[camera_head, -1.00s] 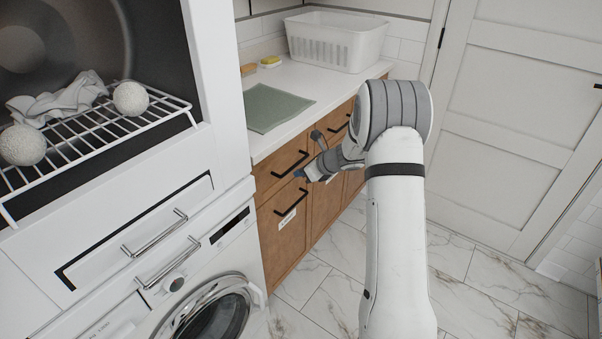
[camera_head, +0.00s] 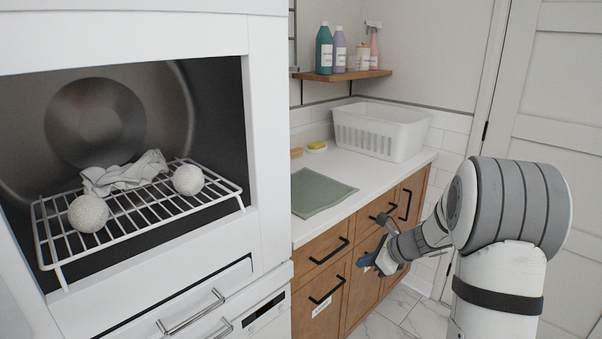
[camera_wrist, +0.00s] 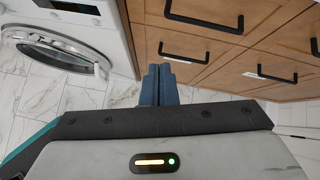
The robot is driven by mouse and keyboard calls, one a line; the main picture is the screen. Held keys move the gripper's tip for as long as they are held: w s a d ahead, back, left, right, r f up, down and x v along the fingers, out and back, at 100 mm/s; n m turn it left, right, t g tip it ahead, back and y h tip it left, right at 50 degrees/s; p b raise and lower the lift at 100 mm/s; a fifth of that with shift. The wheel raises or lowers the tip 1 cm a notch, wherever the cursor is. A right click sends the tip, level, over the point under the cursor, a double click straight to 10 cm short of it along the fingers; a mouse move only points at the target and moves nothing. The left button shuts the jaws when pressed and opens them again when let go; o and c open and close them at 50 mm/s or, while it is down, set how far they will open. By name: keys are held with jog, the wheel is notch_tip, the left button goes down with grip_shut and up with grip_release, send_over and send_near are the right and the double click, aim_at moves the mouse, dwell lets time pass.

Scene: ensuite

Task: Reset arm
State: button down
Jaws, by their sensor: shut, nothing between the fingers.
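My arm stands at the right of the head view, bent at the grey-banded elbow. My gripper (camera_head: 369,263) is in front of the wooden drawer fronts, below the counter. In the wrist view my gripper (camera_wrist: 159,72) shows its two blue fingers together, with nothing between them. The fingertips point toward the wooden cabinet (camera_wrist: 215,60) and appear apart from its black handles.
The open dryer with a wire rack (camera_head: 150,208), two balls and a white cloth is at left. The counter holds a green cloth (camera_head: 322,193) and a white basket (camera_head: 380,132). A shelf (camera_head: 342,75) holds bottles. A washer (camera_wrist: 60,50) and tiled floor show below.

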jog(key=s+a+r+n+g+h+p, duration=0.2)
jog(key=s+a+r+n+p, duration=0.15)
jog(key=s+r+n, duration=0.55)
jog(key=s+a+r+n+g+h+p, duration=0.2)
jog(key=s+a+r+n, duration=0.25)
jog(key=s+n, duration=0.6)
jog(key=s+d+r+n+h+p, duration=0.1)
jog(key=s+n, duration=0.3)
jog(key=s, duration=0.7)
jog(key=shift+s+d+r+n+h, duration=0.35)
jog(key=shift+d+h, duration=0.25)
jog(key=shift+h, duration=0.3)
